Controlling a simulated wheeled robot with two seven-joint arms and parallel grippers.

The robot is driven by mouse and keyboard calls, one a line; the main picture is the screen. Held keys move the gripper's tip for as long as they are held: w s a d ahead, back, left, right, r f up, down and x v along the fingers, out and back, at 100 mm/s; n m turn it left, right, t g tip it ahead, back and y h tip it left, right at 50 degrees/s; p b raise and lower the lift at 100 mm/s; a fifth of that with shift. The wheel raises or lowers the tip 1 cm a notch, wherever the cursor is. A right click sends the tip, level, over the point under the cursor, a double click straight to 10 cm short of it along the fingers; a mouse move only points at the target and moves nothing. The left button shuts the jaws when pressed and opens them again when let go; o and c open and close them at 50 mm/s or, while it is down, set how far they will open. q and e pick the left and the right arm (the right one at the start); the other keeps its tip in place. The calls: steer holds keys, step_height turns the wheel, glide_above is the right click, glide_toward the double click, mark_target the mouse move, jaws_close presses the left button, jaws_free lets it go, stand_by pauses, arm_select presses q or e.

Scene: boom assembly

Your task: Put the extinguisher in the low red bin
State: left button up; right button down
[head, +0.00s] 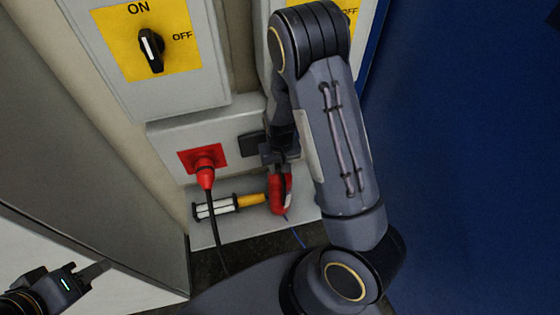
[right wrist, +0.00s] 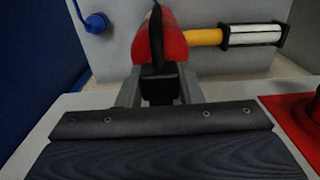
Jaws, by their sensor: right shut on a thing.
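The red extinguisher (head: 275,194) is at the grey shelf below the wall boxes in the head view, partly hidden by my right gripper (head: 281,167). In the right wrist view the red extinguisher (right wrist: 174,46) has a black part on top. There my right gripper (right wrist: 159,88) is shut on it at the black part. I cannot tell whether the extinguisher still touches the shelf. My left gripper (head: 92,272) is at the lower left of the head view, away from the extinguisher; its jaw gap is unclear. No low red bin shows in either view.
A work lamp with a yellow handle (head: 250,200) lies just left of the extinguisher. A red socket with a plug (head: 204,168) and hanging black cable is above it. A yellow ON/OFF switch plate (head: 147,38) is higher up. A blue panel (head: 460,150) stands at right.

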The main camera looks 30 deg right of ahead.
steer(key=shift+f, duration=0.1)
stand_by(0.3)
steer(key=c, duration=1)
jaws_free()
